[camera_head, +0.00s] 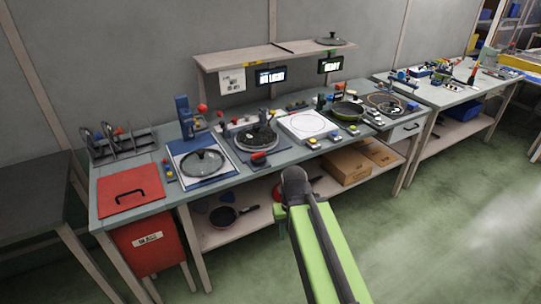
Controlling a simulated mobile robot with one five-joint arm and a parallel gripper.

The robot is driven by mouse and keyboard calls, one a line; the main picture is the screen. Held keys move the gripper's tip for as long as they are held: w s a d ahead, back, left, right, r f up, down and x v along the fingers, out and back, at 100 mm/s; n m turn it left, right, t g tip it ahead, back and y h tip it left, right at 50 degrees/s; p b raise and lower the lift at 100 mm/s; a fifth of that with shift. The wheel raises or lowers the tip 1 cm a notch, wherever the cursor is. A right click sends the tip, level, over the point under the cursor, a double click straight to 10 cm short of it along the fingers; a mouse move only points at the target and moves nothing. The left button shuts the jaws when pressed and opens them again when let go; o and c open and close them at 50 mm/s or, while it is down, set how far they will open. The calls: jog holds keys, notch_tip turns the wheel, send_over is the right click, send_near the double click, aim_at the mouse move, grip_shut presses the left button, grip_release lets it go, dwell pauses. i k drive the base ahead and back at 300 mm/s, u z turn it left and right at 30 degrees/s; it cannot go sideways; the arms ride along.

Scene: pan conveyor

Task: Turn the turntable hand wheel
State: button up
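The turntable (257,137) looks like a dark round disc on a grey-blue base, near the middle of the long workbench. A red part with a dark base (259,158) sits at its front edge; I cannot tell whether this is the hand wheel. No wheel shape is clear at this size. My green arm rises from the bottom of the view and ends in a dark rounded joint in front of the bench, below and right of the turntable.
Left of the turntable, a glass lid (203,162) lies on a blue-edged plate, beside a red cover (130,190). To the right are a white square plate (309,126) and a green-rimmed pan (348,111). Open floor lies right.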

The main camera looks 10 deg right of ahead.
aim_at(259, 158)
jog(key=u, duration=0.15)
jog(key=i, duration=0.95)
jog(key=z, duration=0.1)
